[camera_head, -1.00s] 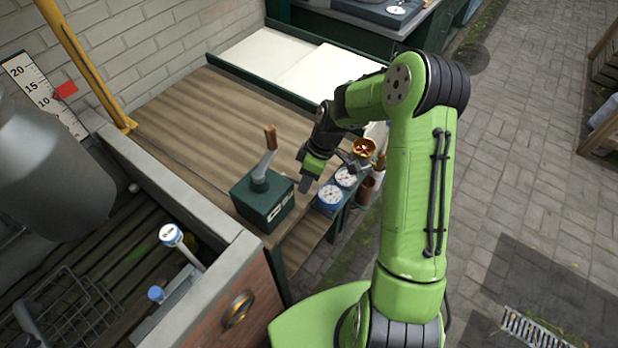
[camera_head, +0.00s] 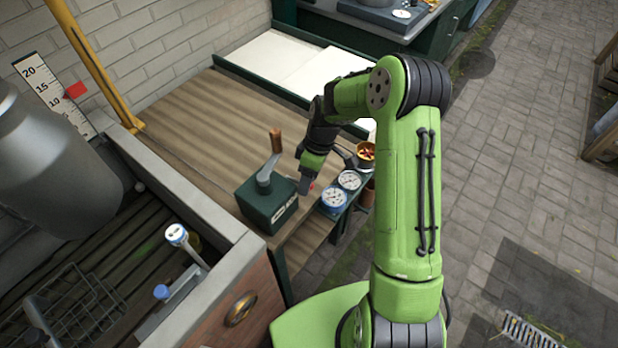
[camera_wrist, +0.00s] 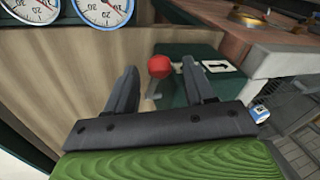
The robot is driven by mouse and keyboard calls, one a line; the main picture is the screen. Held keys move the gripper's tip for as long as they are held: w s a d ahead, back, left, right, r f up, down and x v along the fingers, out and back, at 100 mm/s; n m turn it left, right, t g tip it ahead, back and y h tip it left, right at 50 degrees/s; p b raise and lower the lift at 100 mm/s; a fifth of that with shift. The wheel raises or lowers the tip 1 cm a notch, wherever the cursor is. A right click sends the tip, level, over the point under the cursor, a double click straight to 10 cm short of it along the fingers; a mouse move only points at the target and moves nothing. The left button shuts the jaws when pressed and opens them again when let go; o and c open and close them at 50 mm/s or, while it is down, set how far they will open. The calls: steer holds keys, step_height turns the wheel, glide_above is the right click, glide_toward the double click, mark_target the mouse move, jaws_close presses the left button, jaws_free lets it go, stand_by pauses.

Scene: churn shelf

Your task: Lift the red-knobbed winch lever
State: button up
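The red knob (camera_wrist: 159,67) of the winch lever shows in the wrist view, between and just beyond my fingertips, with a thin pale lever arm (camera_wrist: 150,92) running down from it. A bit of the red knob (camera_head: 311,186) also shows beside my gripper (camera_head: 304,186) in the head view. The dark green winch box (camera_head: 267,205) stands at the table's near corner with a brown-handled crank (camera_head: 270,160) on top. In the wrist view my gripper (camera_wrist: 158,72) is open, its fingers wide apart and holding nothing. Whether a finger touches the knob is unclear.
Two round gauges (camera_head: 334,199) (camera_head: 349,180) stand right of my gripper, with a red-handled valve (camera_head: 365,152) behind them. The wooden tabletop (camera_head: 215,125) behind the winch is clear. A low grey wall (camera_head: 185,190) borders it on the left.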

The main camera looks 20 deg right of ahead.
steer(key=p+v, duration=0.2)
steer(key=v, duration=1.3)
steer(key=shift+d+r, duration=0.2)
steer(key=shift+r, duration=0.15)
